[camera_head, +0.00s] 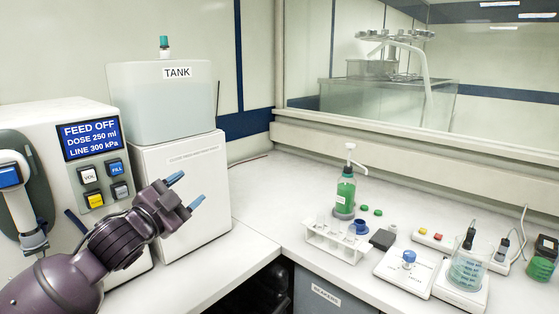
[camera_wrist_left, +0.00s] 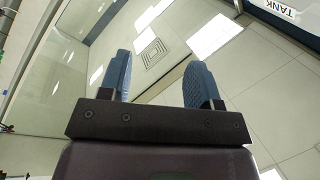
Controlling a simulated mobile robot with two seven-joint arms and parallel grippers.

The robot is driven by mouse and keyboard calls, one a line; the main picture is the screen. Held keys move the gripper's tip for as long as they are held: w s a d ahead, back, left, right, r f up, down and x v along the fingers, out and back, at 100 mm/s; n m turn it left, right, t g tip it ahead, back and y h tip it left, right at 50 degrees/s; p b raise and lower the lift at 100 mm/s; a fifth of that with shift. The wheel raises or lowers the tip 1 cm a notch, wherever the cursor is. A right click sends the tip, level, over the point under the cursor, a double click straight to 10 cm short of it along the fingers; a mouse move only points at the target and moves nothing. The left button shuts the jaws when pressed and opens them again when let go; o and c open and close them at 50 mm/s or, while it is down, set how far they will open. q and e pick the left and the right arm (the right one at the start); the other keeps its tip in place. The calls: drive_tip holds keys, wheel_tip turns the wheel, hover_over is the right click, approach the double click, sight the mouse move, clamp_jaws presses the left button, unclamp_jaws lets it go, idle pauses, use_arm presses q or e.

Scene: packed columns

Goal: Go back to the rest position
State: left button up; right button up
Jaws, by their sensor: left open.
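My left gripper (camera_head: 186,192) is raised in front of the white box under the tank, its two blue fingers spread with nothing between them. In the left wrist view the fingers (camera_wrist_left: 158,85) are apart and empty, with the ceiling and a glass pane behind them. My right gripper is in neither view.
A feed machine (camera_head: 92,150) with a display and buttons stands at left, beside the tank (camera_head: 160,105). On the counter at right are a green pump bottle (camera_head: 345,195), a white rack (camera_head: 335,242), a stirrer plate (camera_head: 405,272) and a beaker (camera_head: 467,270). The front counter (camera_head: 225,270) is bare.

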use_arm(q)
drive_tip(key=s+a+f+n+y, duration=0.2)
drive_tip(key=f+n, duration=0.1)
drive_tip(key=f, duration=0.5)
drive_tip(key=s+a+f+n+y, duration=0.1)
drive_tip(key=s+f+n, duration=0.2)
drive_tip(key=f, duration=0.5)
drive_tip(key=s+a+f+n+g+y, duration=0.2)
drive_tip(key=s+f+n+g+y, duration=0.1)
drive_tip(key=s+f, duration=0.9)
drive_tip(key=s+a+f+n+g+y, duration=0.2)
drive_tip(key=s+a+f+n+g, duration=0.1)
drive_tip(key=s+f, duration=1)
drive_tip(key=shift+s+a+f+n+y, duration=0.15)
drive_tip(key=shift+s+f+n+y, duration=0.2)
drive_tip(key=shift+f+n, duration=0.45)
